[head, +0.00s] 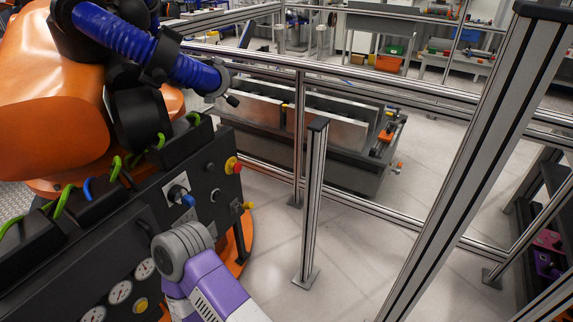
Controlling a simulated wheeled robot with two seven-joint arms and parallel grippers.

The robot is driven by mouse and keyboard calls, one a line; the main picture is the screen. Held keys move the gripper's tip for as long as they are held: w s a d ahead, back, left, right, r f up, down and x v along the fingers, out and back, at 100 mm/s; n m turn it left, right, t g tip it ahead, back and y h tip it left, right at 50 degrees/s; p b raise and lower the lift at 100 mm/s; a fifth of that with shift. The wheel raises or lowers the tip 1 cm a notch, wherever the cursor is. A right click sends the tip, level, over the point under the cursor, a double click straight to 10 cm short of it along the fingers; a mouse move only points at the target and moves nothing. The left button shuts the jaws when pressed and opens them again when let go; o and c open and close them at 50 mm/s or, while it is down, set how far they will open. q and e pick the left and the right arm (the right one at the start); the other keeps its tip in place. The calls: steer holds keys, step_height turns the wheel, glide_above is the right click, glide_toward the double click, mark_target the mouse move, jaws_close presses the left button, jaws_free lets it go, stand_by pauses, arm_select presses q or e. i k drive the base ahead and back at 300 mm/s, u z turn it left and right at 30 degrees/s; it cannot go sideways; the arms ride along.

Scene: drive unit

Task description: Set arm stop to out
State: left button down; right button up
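A red push button on a yellow collar, which looks like the arm stop (233,165), sits at the far upper corner of the dark control panel (208,187) in the head view. I cannot tell whether it is pressed in or out. A purple and grey arm of mine (205,275) rises from the bottom edge, and its grey ribbed joint is in front of the panel, nearer to me than the button and apart from it in the picture. I cannot tell which arm it is. No gripper fingers show.
A blue and grey knob (181,196) and a yellow knob (246,206) are on the panel, with several round gauges (120,292) nearer. A large orange robot arm (50,110) stands behind. Metal fence posts (313,200) are to the right, with bare floor between.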

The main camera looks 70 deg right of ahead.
mark_target(238, 168)
steer(key=z, duration=1.8)
